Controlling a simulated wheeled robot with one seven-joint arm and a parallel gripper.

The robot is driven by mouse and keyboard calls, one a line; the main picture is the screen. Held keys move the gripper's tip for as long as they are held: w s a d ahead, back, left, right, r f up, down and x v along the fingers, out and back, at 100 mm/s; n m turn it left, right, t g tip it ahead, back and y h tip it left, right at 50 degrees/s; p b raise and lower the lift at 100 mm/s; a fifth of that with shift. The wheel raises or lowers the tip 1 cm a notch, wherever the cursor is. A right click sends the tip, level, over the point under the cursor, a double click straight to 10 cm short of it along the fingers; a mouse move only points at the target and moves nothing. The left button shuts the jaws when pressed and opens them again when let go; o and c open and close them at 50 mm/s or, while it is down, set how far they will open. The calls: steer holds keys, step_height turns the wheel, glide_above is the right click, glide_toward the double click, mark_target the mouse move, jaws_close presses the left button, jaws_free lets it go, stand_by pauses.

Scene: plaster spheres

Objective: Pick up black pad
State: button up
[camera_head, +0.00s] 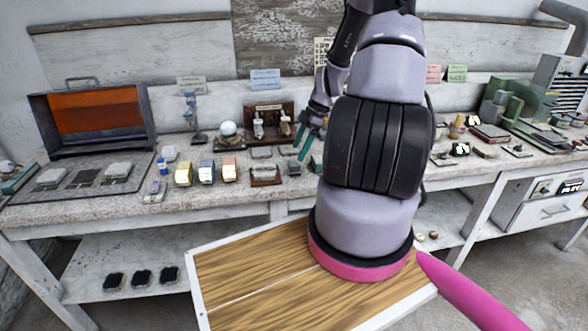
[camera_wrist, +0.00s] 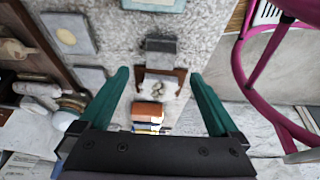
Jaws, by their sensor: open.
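Several dark pads are in the head view, and I cannot tell which one the task means. Three black pads lie in a row on the lower shelf: a left one (camera_head: 113,281), a middle one (camera_head: 141,277) and a right one (camera_head: 168,275).
An open grey case (camera_head: 95,115) with an orange lining stands at the bench's left. Several small coloured blocks (camera_head: 207,171) and a wooden rack (camera_head: 268,122) crowd the middle. Green machinery (camera_head: 525,103) fills the right.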

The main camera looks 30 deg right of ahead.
mark_target(294, 162)
steer(key=x, duration=0.6)
steer(key=shift+f, duration=0.5)
steer(key=c, duration=1.4)
